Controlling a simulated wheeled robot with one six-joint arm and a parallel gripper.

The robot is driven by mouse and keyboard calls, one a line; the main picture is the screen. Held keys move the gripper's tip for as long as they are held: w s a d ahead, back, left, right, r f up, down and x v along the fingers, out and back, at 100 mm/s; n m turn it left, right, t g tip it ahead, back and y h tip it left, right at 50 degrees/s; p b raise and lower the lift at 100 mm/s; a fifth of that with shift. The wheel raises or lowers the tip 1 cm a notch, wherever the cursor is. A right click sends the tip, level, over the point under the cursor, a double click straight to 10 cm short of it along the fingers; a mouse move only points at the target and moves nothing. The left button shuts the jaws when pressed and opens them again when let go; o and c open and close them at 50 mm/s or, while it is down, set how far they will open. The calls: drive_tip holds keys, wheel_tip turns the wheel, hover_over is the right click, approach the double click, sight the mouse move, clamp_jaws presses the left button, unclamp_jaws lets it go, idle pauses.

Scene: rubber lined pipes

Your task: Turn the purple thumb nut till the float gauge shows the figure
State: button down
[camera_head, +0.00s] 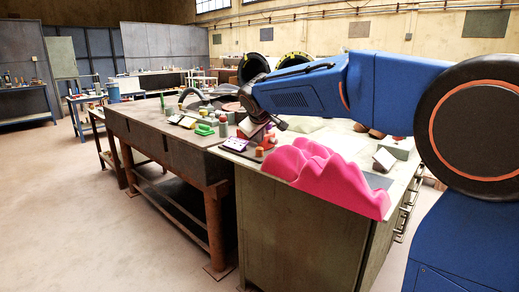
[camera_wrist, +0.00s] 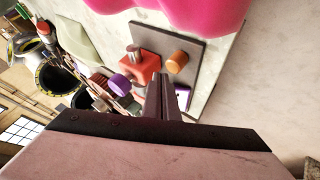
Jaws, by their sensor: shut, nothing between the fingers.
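In the wrist view a purple round knob (camera_wrist: 118,82), which looks like the thumb nut, sits beside a red block (camera_wrist: 140,68) on a dark grey plate (camera_wrist: 194,40). An orange knob (camera_wrist: 177,62) stands on the same plate. My gripper (camera_wrist: 162,82) is shut and empty, its fingertips over the plate, apart from the purple knob, which lies left of them. In the head view my gripper (camera_head: 270,124) hangs over the red fixture (camera_head: 267,141), partly hiding it. The orange knob (camera_head: 259,152) shows there too. I cannot make out the float gauge or any figure.
A crumpled pink cloth (camera_head: 325,178) lies on the cabinet top near the fixture. A purple-edged panel (camera_head: 235,144), a green item (camera_head: 205,130) and several small things crowd the bench to the left. A grey block (camera_head: 384,158) stands at right.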

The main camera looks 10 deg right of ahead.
sight(260, 149)
drive_tip(key=shift+f, duration=1.05)
idle(1.7)
drive_tip(key=shift+r, duration=1.05)
drive_tip(key=shift+r, duration=0.15)
drive_tip(key=shift+r, duration=2.35)
drive_tip(key=shift+s, duration=0.1)
